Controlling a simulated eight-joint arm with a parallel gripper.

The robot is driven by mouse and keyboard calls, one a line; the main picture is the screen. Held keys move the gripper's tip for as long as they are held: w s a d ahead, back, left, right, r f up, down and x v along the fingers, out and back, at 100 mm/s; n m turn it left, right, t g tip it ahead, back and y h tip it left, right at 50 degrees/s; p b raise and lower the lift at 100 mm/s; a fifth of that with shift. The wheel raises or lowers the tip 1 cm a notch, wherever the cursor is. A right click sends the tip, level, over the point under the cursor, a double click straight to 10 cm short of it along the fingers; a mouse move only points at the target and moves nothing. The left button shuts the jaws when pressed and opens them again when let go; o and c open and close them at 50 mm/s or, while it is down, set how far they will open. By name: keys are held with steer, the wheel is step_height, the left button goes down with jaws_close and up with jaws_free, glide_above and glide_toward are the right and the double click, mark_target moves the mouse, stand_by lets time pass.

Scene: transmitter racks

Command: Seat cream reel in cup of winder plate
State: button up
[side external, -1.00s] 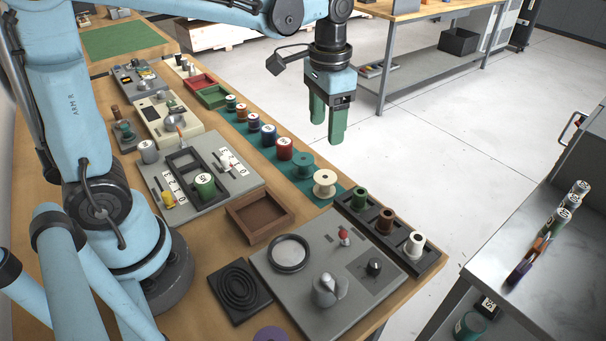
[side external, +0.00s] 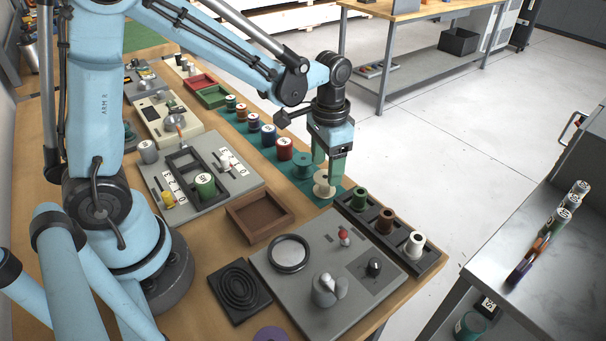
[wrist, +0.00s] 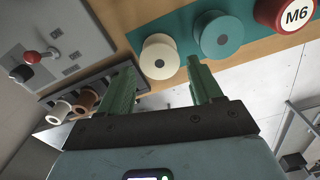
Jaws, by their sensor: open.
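The cream reel (side external: 323,186) stands at the near end of the teal mat; it also shows in the wrist view (wrist: 158,60). My gripper (side external: 327,171) is open, pointing down right over the reel. In the wrist view the reel appears between the two green fingertips (wrist: 162,64), with gaps on both sides; I cannot tell how far down around it they reach. The grey winder plate (side external: 275,270) lies nearer the camera, with a black-rimmed round cup (side external: 289,253) that looks empty. It also has a red-topped lever (side external: 344,235) and a dark knob (side external: 374,266).
A teal reel (side external: 302,164) stands close beside the cream one, with a red reel (side external: 284,149) beyond it. A dark rack (side external: 429,262) with green, brown and white spools borders the plate. An empty brown tray (side external: 259,215) lies left of the mat.

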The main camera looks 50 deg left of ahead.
steer(key=shift+f, duration=1.15)
steer(key=shift+c, duration=0.3)
steer(key=c, duration=0.8)
steer(key=shift+o, duration=0.2)
steer(key=shift+r, duration=0.1)
